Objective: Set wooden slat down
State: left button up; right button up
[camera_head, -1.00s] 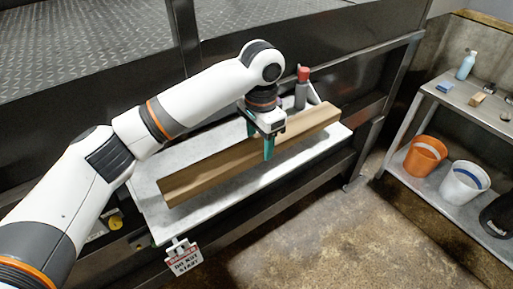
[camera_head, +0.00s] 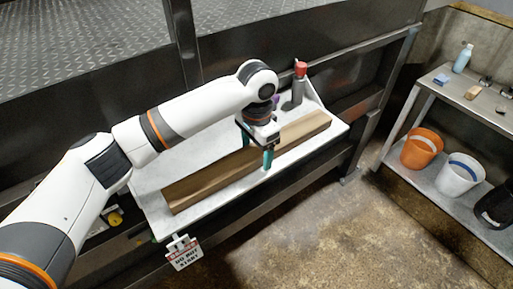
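The wooden slat (camera_head: 210,182) is a long brown beam. It lies lengthwise on the white shelf (camera_head: 205,212), slanting from lower left to upper right, and looks flat on it. My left gripper (camera_head: 256,153) comes down over the slat's middle, one teal finger on the far side and one on the near side. The fingers stand wider apart than the slat, so the gripper looks open around it. The slat's part under the gripper is partly hidden. My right gripper is not in view.
A grey bottle with a red cap (camera_head: 298,83) stands at the shelf's back right. A warning tag (camera_head: 183,253) hangs at the front edge. At the right, a metal rack (camera_head: 440,92) holds an orange bucket (camera_head: 421,150), a white bucket (camera_head: 458,177) and small items.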

aim_at(257, 150)
pick_arm(q)
jog(key=shift+r, duration=0.3)
notch_tip(257, 150, up, 12)
jog(key=b, duration=0.2)
jog(key=shift+f, duration=0.2)
